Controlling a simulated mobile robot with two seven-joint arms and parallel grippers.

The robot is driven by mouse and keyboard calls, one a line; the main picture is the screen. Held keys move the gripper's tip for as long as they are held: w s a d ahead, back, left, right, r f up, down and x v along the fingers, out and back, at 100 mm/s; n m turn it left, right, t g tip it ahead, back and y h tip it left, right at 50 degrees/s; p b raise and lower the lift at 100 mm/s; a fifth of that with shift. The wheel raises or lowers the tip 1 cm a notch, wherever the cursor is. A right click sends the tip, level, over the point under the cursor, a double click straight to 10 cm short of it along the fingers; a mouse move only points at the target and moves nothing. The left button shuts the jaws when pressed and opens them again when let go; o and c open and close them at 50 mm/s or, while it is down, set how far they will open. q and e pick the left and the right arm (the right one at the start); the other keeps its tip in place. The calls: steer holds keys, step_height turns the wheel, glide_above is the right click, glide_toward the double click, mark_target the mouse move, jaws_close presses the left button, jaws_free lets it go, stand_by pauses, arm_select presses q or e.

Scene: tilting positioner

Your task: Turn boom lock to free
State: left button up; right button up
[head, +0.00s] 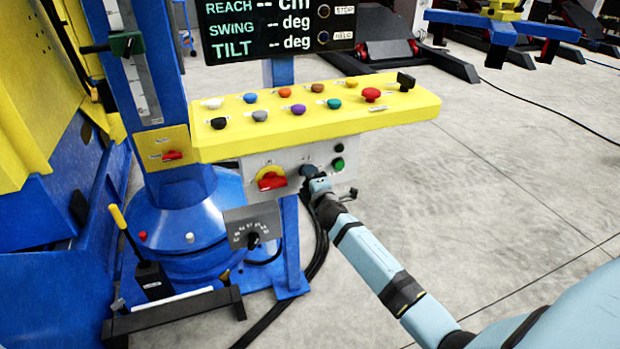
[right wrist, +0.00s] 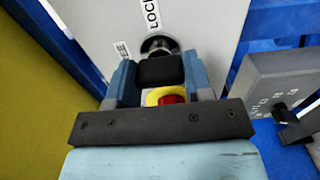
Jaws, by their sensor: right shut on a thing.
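The boom lock is a black knob (right wrist: 160,69) on a grey panel; its round base shows just beyond the grip. A label reading "LOCK" (right wrist: 152,14) stands above it in the right wrist view, and a partly hidden label ending in "EE" (right wrist: 122,50) stands to its left. My right gripper (right wrist: 158,78) has its two blue fingers on either side of the knob and is shut on it. In the head view, the right gripper (head: 311,180) is at the grey panel's lower right and hides most of the knob. My left gripper is not in view.
A red and yellow rotary switch (head: 271,179) sits just left of the gripper. Green and black buttons (head: 338,157) are to its right. A yellow console (head: 405,107) with coloured knobs overhangs the panel. A grey dial box (head: 252,228) stands lower left.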

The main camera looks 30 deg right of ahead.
stand_by(0.5)
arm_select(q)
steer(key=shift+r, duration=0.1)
arm_select(e)
steer(key=o, duration=0.9)
steer(key=shift+s, duration=0.1)
arm_select(q)
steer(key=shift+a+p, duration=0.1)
steer(key=shift+p, duration=0.6)
arm_select(e)
steer(key=v, duration=1.3)
steer(key=shift+s+a, duration=0.15)
steer(key=shift+s, duration=0.15)
